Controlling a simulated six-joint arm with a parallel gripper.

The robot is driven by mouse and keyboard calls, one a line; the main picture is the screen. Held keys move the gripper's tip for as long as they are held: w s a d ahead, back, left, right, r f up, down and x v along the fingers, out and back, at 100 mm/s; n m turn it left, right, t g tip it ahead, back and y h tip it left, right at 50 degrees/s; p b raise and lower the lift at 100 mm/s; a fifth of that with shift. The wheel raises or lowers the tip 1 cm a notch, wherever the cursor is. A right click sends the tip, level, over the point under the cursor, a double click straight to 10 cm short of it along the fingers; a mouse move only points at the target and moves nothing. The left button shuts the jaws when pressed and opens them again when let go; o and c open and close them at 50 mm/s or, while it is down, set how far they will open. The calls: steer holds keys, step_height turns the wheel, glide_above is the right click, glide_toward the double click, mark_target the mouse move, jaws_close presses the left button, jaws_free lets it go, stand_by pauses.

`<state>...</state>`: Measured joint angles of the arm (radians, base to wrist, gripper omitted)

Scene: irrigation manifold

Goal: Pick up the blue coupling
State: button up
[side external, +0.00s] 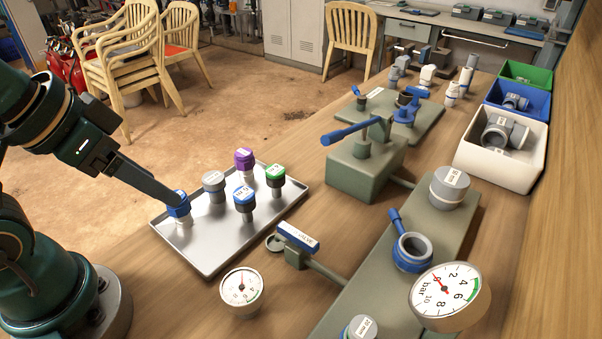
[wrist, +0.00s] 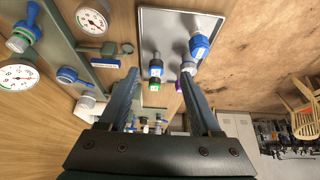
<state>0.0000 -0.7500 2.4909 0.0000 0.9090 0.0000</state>
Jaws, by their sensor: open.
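Two couplings with blue caps stand on a grey metal tray (side external: 205,250). The left blue coupling (side external: 178,211) stands near the tray's left edge. The other blue coupling (side external: 244,198) stands nearer the middle. In the side view my gripper (side external: 174,196) reaches down to the left blue coupling, its fingers overlapping the cap; contact is unclear. In the wrist view my gripper (wrist: 163,70) is open and empty. One blue coupling (wrist: 199,45) shows just past the right fingertip, and the other blue coupling (wrist: 155,68) shows in the gap between the fingers.
A grey coupling (side external: 214,186), a purple one (side external: 245,160) and a green one (side external: 275,176) share the tray. A gauge (side external: 241,290) and the green manifold (side external: 365,290) stand right of the tray. Bins (side external: 500,150) stand at the far right.

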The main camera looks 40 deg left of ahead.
step_height(320, 180, up, 5)
steer(key=g, duration=0.6)
glide_above(180, 208)
steer(key=a, duration=0.2)
steer(key=f, duration=2)
steer(key=shift+w, duration=0.35)
jaws_close()
steer(key=shift+r, duration=0.1)
